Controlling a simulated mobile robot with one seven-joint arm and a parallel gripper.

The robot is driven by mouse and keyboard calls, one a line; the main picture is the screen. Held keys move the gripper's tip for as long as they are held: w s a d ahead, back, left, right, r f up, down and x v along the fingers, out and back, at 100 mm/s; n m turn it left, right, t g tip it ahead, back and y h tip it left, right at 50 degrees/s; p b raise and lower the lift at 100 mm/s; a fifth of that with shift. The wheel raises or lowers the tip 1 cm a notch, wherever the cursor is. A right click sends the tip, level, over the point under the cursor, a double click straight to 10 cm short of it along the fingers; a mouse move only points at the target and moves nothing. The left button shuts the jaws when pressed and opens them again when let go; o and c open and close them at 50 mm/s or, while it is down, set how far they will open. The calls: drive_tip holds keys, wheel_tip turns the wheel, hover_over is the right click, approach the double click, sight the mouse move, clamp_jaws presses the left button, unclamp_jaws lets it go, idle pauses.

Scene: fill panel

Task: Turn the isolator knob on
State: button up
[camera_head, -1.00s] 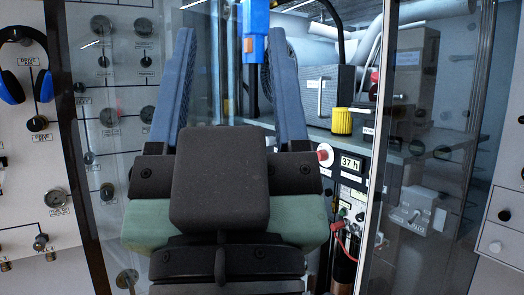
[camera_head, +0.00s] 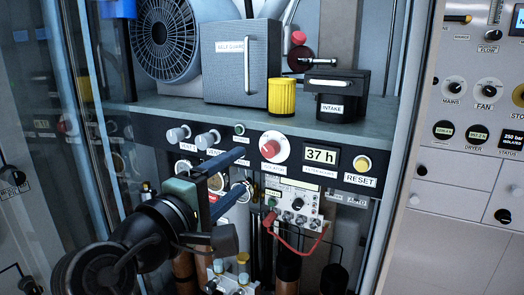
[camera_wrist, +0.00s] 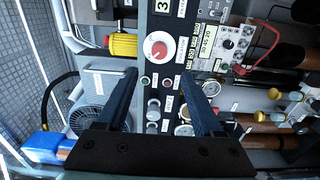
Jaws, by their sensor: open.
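The isolator knob (camera_head: 270,149) is a red knob on a round white dial, on the dark panel strip left of the "37 h" display. It also shows in the wrist view (camera_wrist: 158,48), ahead of the gap between my fingertips. Its pointer direction is too small to tell. My gripper (camera_head: 245,169) reaches in from the lower left and is open and empty, with its fingertips left of and slightly below the knob. In the wrist view, my gripper (camera_wrist: 159,73) has both blue-grey fingers apart, with no visible contact with the knob.
Grey knobs (camera_head: 207,140) and a small green button (camera_head: 239,129) sit left of the knob. A yellow RESET button (camera_head: 362,163) is to the right. A yellow ribbed cap (camera_head: 282,97) stands on the shelf above. A red cable (camera_head: 295,247) loops below, among pipes.

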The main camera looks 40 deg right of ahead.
sight(268, 152)
drive_tip(key=p+x, duration=0.2)
drive_tip(key=x, duration=0.9)
drive_tip(key=shift+s+r, duration=0.1)
drive_tip(key=shift+s, duration=0.1)
clamp_jaws()
